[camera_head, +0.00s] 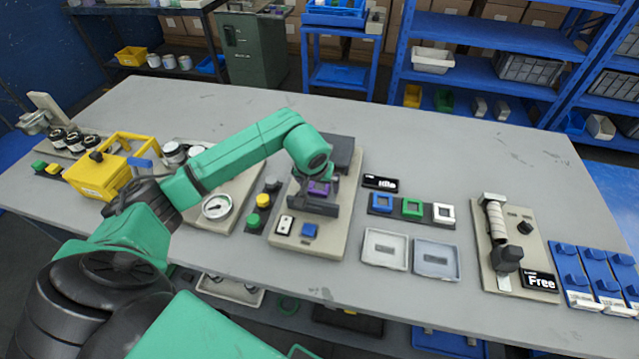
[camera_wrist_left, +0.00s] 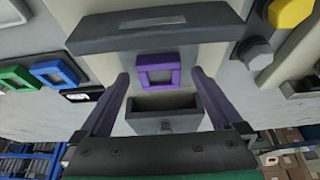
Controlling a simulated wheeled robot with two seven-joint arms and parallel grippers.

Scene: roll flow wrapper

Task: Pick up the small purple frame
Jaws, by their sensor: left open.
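The small purple frame (camera_wrist_left: 158,59) is a square ring on the beige machine panel (camera_wrist_left: 215,62), below a dark grey bar in the left wrist view. My left gripper (camera_wrist_left: 160,77) is open, one dark purplish finger on each side of the frame, with visible gaps between them. The frame looks ungripped. In the head view my left gripper (camera_head: 316,192) is over the middle of the machine panel (camera_head: 338,225), where a purple patch shows. The wrist hides part of that spot. My right gripper is not in view.
Blue, green and white frames stand on dark holders (camera_head: 412,217) to the right, above two shallow trays (camera_head: 384,249). A green and a yellow button (camera_head: 263,200) are to the left. A yellow box (camera_head: 97,178) is further left. The table's back right is clear.

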